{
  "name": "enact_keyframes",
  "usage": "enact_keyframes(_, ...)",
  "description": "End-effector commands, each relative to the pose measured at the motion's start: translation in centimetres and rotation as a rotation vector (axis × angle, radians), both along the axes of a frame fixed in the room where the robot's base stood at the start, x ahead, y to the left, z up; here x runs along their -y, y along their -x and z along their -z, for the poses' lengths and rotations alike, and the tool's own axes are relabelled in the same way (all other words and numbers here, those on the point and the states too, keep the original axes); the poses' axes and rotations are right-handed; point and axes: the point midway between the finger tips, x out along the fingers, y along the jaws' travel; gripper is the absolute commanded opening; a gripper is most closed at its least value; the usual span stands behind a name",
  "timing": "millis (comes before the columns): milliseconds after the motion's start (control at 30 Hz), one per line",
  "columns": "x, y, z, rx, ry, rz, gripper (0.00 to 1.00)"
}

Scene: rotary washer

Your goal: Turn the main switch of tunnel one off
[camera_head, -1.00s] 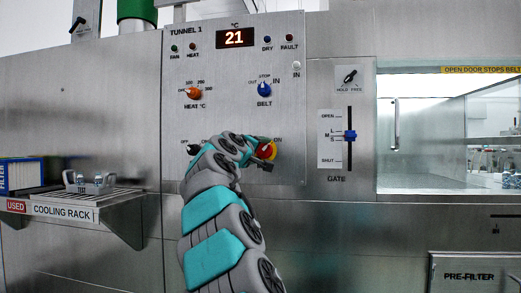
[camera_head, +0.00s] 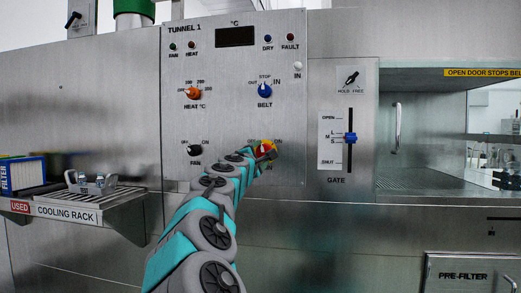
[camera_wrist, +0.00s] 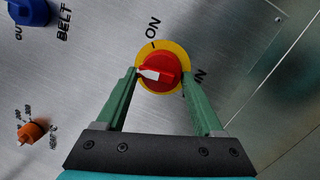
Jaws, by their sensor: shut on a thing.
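The main switch (camera_head: 267,147) is a red knob on a yellow round plate, low on the control panel (camera_head: 225,120). My gripper (camera_head: 262,150) is at it and partly covers it in the head view. In the wrist view, my gripper (camera_wrist: 160,82) is shut on the red knob (camera_wrist: 160,65), with one green finger on each side. The knob's white pointer points left there, away from the ON label (camera_wrist: 153,27). The OFF label is hidden in the wrist view. The tunnel's temperature display (camera_head: 235,37) is dark.
The black fan knob (camera_head: 195,150) is left of the switch. The orange heat knob (camera_head: 193,93) and blue belt knob (camera_head: 265,90) are above. The gate slider (camera_head: 350,138) is to the right. The cooling rack (camera_head: 105,199) juts out at left.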

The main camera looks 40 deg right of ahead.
Motion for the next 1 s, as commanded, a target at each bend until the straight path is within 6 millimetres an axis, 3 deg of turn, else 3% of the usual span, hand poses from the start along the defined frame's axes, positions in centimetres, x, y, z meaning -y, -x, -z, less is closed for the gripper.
enact_keyframes(500, 0.63, 0.37, 0.63, -0.347, 0.287, 0.007, 0.14)
enact_keyframes(1000, 0.75, 0.43, 0.68, -0.492, 0.410, 0.005, 0.14)
